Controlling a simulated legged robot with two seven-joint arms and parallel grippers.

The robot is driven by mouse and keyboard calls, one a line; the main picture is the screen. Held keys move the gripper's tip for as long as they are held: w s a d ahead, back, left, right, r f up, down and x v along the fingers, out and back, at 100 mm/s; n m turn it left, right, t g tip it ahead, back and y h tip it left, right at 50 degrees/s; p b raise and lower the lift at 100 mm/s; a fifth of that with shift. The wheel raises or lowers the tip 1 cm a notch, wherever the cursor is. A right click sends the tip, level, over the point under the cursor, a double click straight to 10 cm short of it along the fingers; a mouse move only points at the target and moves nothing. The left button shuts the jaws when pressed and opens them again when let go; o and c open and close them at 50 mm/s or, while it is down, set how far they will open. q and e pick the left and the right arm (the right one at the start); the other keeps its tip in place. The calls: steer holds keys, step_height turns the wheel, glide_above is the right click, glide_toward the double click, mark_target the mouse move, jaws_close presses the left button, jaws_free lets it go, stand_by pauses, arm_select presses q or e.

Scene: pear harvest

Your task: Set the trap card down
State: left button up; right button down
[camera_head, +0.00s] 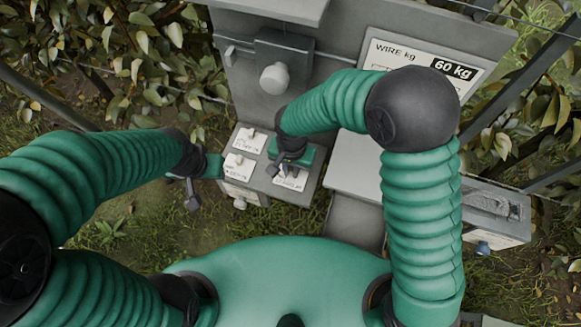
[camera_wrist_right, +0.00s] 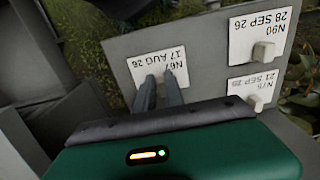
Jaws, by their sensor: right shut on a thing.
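A white trap card (camera_wrist_right: 148,64) reading N67, 17 AUG 26 lies against the grey panel at the fingertips of my right gripper (camera_wrist_right: 160,76). In the head view this card (camera_head: 293,183) is partly covered by the same gripper (camera_head: 273,169). The right gripper is shut on the card's small grip, which the fingers mostly hide. I cannot tell whether the card fully touches the panel. My left gripper (camera_head: 184,190) hangs left of the panel, away from the cards. Its jaw gap is unclear.
Two other cards with pale knobs, N90 (camera_wrist_right: 262,22) and N75 (camera_wrist_right: 248,86), sit on the same grey panel (camera_wrist_right: 202,50). Behind stand a round pale knob (camera_head: 276,78) and a sign reading WIRE kg, 60 kg (camera_head: 423,68). Leafy branches (camera_head: 135,50) and wires surround the station.

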steer(key=c, duration=1.4)
jaws_free()
steer(key=shift+d, duration=0.4)
steer(key=shift+c, duration=0.2)
steer(key=shift+a, duration=0.15)
steer(key=shift+a+r, duration=0.3)
steer(key=shift+r, duration=0.15)
step_height(320, 180, up, 11)
steer(key=shift+d+r, duration=0.15)
